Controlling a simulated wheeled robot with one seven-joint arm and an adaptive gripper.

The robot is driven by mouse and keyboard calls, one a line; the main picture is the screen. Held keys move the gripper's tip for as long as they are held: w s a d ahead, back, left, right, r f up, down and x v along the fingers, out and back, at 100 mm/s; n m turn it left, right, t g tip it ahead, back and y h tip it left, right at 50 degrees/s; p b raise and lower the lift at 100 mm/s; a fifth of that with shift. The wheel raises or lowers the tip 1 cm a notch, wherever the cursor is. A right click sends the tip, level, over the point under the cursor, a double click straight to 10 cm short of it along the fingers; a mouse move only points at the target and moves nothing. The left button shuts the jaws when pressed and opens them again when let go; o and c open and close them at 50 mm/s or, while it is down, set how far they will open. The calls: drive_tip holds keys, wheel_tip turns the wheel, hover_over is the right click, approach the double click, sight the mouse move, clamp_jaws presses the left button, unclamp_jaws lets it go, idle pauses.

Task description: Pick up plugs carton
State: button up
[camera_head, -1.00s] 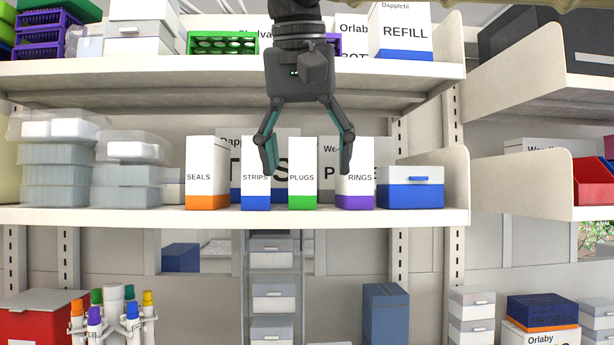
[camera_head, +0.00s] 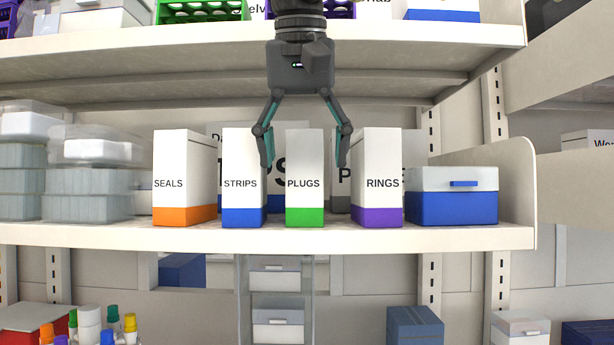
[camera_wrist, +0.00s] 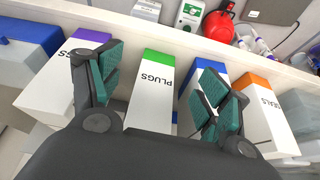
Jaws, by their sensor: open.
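The plugs carton (camera_head: 304,160) is a narrow white box with a green bottom band. It stands upright on the middle shelf (camera_head: 290,239) between the strips carton and the rings carton. My gripper (camera_head: 303,165) is open, with one finger on each side of the plugs carton in the head view. In the wrist view the plugs carton (camera_wrist: 151,95) lies between the two spread fingers (camera_wrist: 155,95). I cannot tell whether either finger touches a carton.
The strips carton (camera_head: 242,165), with a blue band, stands close on the left. The rings carton (camera_head: 377,165), with a purple band, stands on the right. The seals carton (camera_head: 184,165) is farther left. A blue and white box (camera_head: 452,205) sits at the right. An upper shelf (camera_head: 400,62) overhangs.

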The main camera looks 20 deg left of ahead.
sight(305, 171)
drive_tip(key=shift+w+a+r, duration=0.1)
drive_tip(key=shift+w, duration=0.2)
drive_tip(key=shift+s+a+r, duration=0.1)
drive_tip(key=shift+s+r, duration=0.1)
drive_tip(key=shift+s, duration=0.2)
drive_tip(key=w, duration=0.2)
drive_tip(key=w+p, duration=0.1)
drive_tip(key=shift+w+a, duration=0.25)
drive_tip(key=shift+w+a+f, duration=0.2)
drive_tip(key=shift+w, duration=0.1)
drive_tip(key=shift+x, duration=1.1)
drive_tip(key=shift+w+d+f, duration=0.1)
drive_tip(key=shift+f, duration=0.2)
drive_tip(key=shift+c, duration=0.6)
drive_tip(key=c, duration=1)
